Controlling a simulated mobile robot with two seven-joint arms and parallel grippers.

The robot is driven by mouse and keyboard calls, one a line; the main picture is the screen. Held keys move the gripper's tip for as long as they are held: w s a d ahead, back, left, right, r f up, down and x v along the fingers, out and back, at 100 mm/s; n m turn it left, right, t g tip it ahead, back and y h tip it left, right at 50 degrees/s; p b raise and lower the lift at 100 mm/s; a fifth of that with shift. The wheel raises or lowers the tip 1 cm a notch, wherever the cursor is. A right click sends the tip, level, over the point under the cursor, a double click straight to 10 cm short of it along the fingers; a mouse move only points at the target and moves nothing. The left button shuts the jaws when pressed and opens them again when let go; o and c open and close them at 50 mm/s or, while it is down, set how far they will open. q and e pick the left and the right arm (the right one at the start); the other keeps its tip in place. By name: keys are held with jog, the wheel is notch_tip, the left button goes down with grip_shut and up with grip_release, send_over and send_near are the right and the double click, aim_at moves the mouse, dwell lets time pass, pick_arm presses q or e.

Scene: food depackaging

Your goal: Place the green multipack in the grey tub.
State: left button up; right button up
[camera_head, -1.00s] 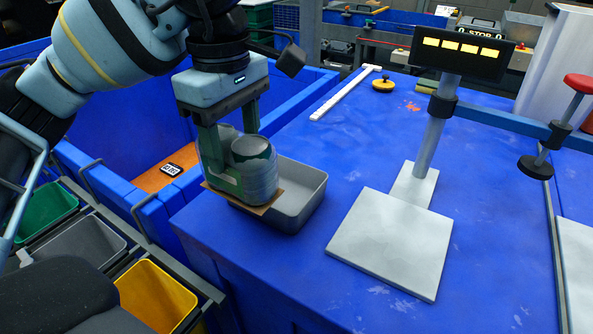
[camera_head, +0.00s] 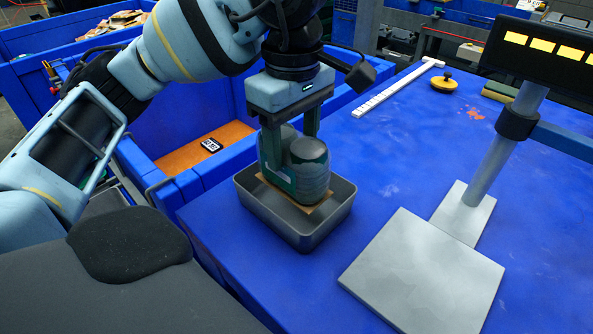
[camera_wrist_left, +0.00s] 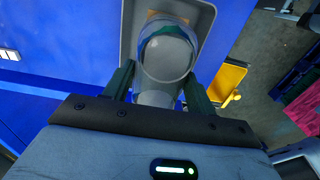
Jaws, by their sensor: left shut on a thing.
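The green multipack (camera_head: 309,170) looks like a wrapped pair of cans or jars on a brown cardboard base. My left gripper (camera_head: 289,168) is shut on it from above and holds it upright. In the head view the pack is over the grey tub (camera_head: 311,240), within its rim; I cannot tell whether its base touches the tub's floor. In the left wrist view the pack (camera_wrist_left: 168,55) shows between the fingers (camera_wrist_left: 160,85), with the tub (camera_wrist_left: 205,20) around it. My right gripper is not in view.
A scale with a pale plate (camera_head: 420,270) and a display post (camera_head: 490,165) stands right of the tub on the blue table (camera_head: 385,180). A blue bin (camera_head: 165,115) is at the left.

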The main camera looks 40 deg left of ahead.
pick_arm(q)
jog(key=shift+f, duration=0.6)
notch_tip(320, 180, down, 4)
jog(key=shift+r, duration=0.25)
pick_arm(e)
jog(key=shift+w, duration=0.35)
pick_arm(q)
jog(key=shift+f, duration=0.15)
jog(key=o, duration=1.5)
jog(key=shift+c, duration=0.2)
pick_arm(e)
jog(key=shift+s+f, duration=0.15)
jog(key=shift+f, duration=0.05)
